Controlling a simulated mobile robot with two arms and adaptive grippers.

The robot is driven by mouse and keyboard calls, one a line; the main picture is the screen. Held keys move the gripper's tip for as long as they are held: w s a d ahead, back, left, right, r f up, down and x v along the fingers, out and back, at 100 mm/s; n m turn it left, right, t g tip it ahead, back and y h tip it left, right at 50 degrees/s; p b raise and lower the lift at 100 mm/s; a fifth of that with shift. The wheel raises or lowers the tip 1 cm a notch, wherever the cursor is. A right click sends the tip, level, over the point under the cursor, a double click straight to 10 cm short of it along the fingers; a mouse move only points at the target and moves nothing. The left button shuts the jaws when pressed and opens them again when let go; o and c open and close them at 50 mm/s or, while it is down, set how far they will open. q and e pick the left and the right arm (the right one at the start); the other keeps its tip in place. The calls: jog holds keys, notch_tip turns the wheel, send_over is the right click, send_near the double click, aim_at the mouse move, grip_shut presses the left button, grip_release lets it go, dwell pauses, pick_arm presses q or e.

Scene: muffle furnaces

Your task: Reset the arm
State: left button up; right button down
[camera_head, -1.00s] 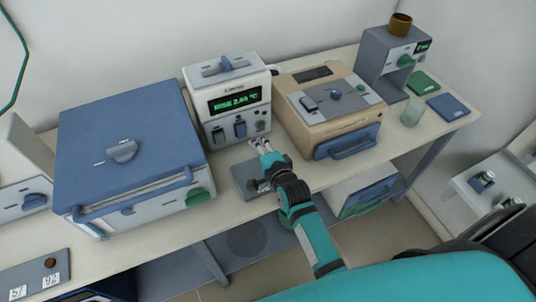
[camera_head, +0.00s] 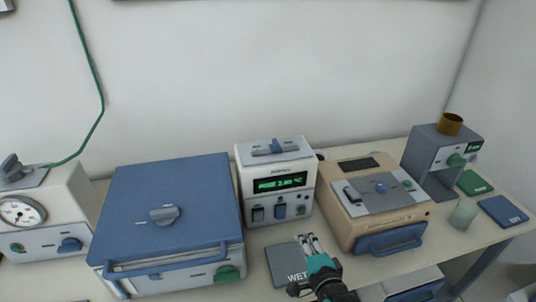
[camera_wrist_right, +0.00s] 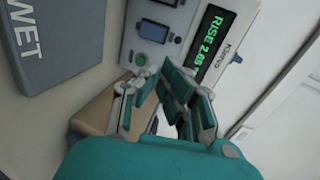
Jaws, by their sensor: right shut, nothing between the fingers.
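My right gripper (camera_head: 308,243) is teal and grey. It comes in from the lower edge in the head view, shut and empty, just in front of the white controller box (camera_head: 276,190) with a green lit display (camera_head: 280,183). It hovers by the dark grey "WET" plate (camera_head: 288,266) and partly covers it. In the right wrist view the gripper's fingers (camera_wrist_right: 172,85) point toward the controller's panel, with the "WET" plate (camera_wrist_right: 60,40) at upper left. My left gripper is not in view.
The blue-topped muffle furnace (camera_head: 170,215) stands left of the controller. A tan device (camera_head: 380,205) stands to its right. A gauge box (camera_head: 45,215) is at far left.

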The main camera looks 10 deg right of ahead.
jog(key=s+d+f+n+g, duration=0.1)
jog(key=s+f+n+g, duration=0.2)
jog(key=s+n+g, duration=0.55)
jog(key=s+d+f+n+g, duration=0.1)
jog(key=s+f+n+g, duration=0.2)
jog(key=s+n, duration=1.05)
jog(key=s+f+m+g, duration=0.1)
jog(key=s+f, duration=0.1)
jog(key=f, duration=1.1)
jog(key=s+f+m+g, duration=0.1)
jog(key=s+f, duration=0.1)
jog(key=f, duration=1.2)
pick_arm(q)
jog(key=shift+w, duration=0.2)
pick_arm(e)
jog(key=s+d+f, duration=0.3)
jog(key=s+f, duration=1.2)
jog(key=s, duration=0.1)
jog(key=shift+s+g+h, duration=0.3)
jog(key=shift+s+g, duration=0.05)
jog(key=shift+f, duration=0.1)
